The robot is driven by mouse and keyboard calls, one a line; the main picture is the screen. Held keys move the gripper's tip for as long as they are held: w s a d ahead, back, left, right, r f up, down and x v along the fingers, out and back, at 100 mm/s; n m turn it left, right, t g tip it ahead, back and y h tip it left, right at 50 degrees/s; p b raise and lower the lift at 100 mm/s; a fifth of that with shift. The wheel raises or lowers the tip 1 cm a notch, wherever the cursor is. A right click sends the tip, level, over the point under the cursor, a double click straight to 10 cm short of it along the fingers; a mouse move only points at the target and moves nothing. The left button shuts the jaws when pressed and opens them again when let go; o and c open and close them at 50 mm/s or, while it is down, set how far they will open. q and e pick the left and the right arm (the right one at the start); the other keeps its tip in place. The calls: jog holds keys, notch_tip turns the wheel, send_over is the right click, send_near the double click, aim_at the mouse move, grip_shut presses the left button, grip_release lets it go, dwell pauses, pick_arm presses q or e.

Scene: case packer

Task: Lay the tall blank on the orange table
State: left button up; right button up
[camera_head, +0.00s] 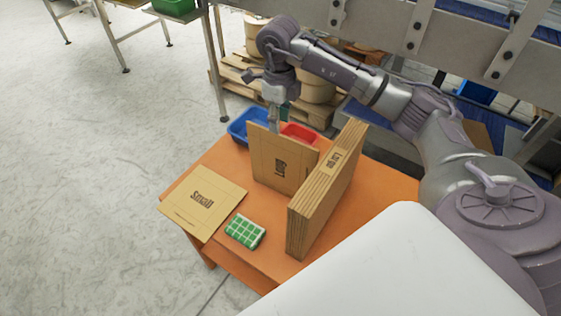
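The tall blank (284,168) is a flat brown cardboard sheet with dark print in its middle. It is upright over the orange table (232,160), left of the Large stack. I cannot tell whether its lower edge touches the table. My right gripper (274,122) comes down from above and its fingers are at the blank's upper edge, seemingly shut on it; the blank partly hides the fingertips. My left gripper is not in view.
A blank marked Small (196,210) lies flat at the table's left edge. A green-and-white pack (245,231) lies near the front. A thick stack marked Large (322,200) stands upright on the right. A blue bin (240,126) and red bin (300,133) are behind.

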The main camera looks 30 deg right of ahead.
aim_at(281, 135)
jog(key=shift+s+f, duration=0.1)
jog(key=shift+f, duration=0.5)
jog(key=shift+f+p, duration=0.35)
jog(key=shift+p, duration=0.15)
notch_tip(281, 135, down, 4)
jog(key=shift+d+r+p, duration=0.15)
jog(key=shift+r+p, duration=0.05)
jog(key=shift+p, duration=0.75)
jog(key=shift+f, duration=0.4)
grip_shut()
